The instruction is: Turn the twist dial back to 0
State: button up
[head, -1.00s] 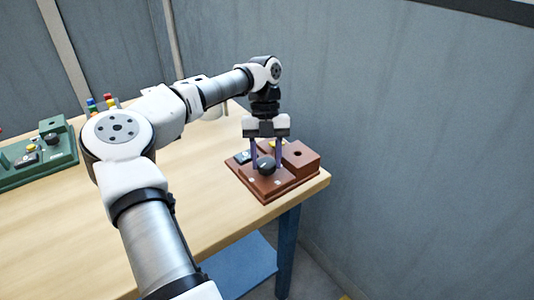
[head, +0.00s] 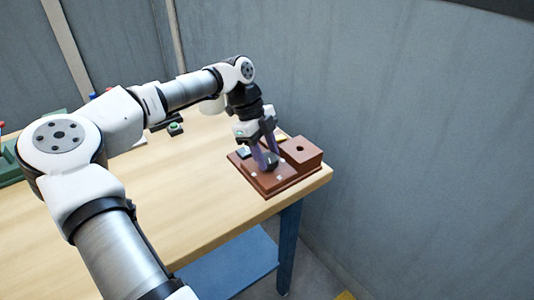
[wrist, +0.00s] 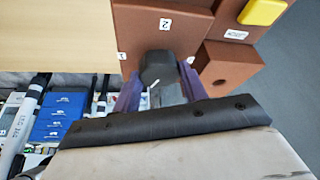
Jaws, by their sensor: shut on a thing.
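The twist dial is a dark, faceted knob (wrist: 158,68) on a red-brown box (head: 284,180) at the table's right corner. In the wrist view, the label 2 is above the knob, 1 is at its left, and another small label is at its right, partly hidden. A pale line on the knob points down toward my wrist. My gripper (head: 266,163) is tilted over the box, its purple fingers shut on the knob from both sides. It also shows in the wrist view (wrist: 158,88). No 0 label is readable.
A yellow button (wrist: 262,11) and a raised block with a hole (head: 303,152) are on the same box. A grey wall (head: 430,150) stands close behind the table (head: 190,205). A green box (head: 10,170) is partly hidden by my arm at the left.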

jog(key=shift+s+n+t+b, duration=0.15)
jog(key=shift+n+t+b, duration=0.65)
jog(key=shift+n, duration=1.5)
jog(key=o, duration=1)
jog(key=shift+c, duration=0.2)
jog(key=shift+h, duration=0.3)
jog(key=s+b+v, duration=0.1)
jog(key=v, duration=1.2)
jog(key=shift+w+r, duration=0.4)
jog(key=shift+w, duration=0.05)
jog(key=shift+s+a, duration=0.1)
